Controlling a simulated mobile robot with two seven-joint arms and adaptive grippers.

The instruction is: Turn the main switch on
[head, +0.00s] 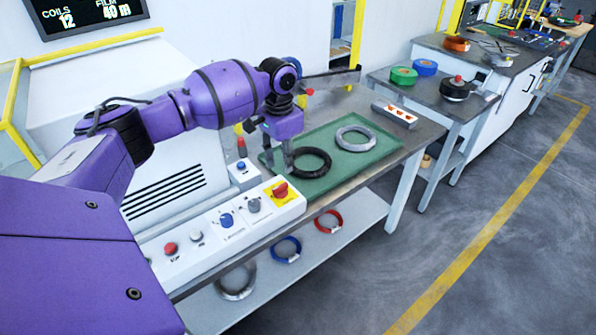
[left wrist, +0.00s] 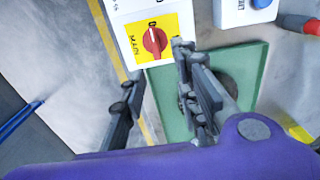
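The main switch is a red rotary knob on a yellow plate (head: 281,190) at the right end of the white control panel. In the left wrist view the red knob (left wrist: 155,42) shows at top centre, with "MAIN" printed beside it and its handle roughly in line with the "0" mark. My left gripper (head: 287,160) hangs beyond the switch, above the green mat's near left part. In the left wrist view its two fingers (left wrist: 157,72) are apart with nothing between them, and the knob lies past their tips, untouched. My right gripper is out of view.
The panel (head: 215,225) also carries a red button (head: 170,248) and blue and grey knobs. A blue-button box (head: 241,170) stands behind it. A black coil (head: 310,162) and a grey coil (head: 356,138) lie on the green mat (head: 335,165). The floor at right is clear.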

